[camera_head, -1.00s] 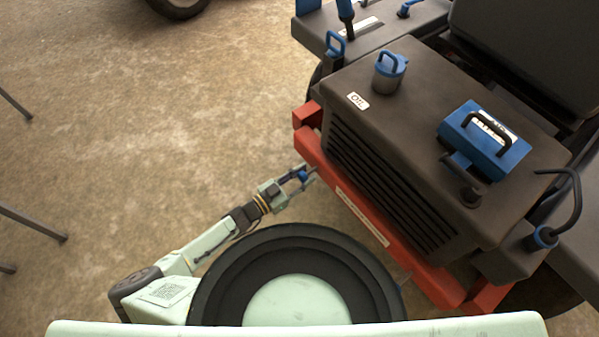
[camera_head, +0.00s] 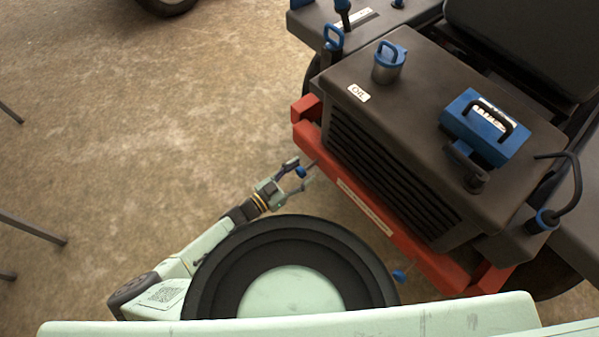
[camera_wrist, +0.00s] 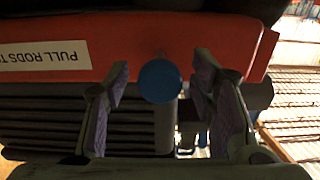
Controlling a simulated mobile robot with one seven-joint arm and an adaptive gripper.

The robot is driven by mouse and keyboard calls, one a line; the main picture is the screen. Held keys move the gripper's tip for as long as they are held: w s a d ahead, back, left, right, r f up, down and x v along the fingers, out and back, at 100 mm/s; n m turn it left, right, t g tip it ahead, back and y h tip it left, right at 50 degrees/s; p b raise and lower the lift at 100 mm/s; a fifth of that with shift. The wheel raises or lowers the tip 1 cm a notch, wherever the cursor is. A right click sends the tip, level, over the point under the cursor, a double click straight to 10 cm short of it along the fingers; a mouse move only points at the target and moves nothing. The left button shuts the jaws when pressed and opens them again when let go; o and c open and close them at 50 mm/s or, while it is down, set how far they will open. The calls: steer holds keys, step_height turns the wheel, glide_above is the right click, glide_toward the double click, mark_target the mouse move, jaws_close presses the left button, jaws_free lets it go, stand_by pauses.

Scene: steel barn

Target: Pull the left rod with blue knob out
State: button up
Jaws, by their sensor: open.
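The left blue knob (camera_head: 300,172) is at the front of the red bumper (camera_head: 345,190), near its left end. It is a round blue disc (camera_wrist: 160,82) in the wrist view, in front of the red bar. My gripper (camera_head: 301,173) is open, with one finger on each side of this knob. In the wrist view, gaps show between the knob and both fingers (camera_wrist: 160,95). The knob hides most of its rod. A second blue knob (camera_head: 399,276) sticks out lower right on the bumper, beside my round base.
A dark engine hood (camera_head: 430,110) with a slatted grille rises behind the bumper. It carries an oil cap (camera_head: 389,62) and a blue box with a handle (camera_head: 485,127). The concrete floor to the left (camera_head: 150,130) is clear, apart from thin legs at the far left edge.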

steer(key=v, duration=1.2)
stand_by(0.5)
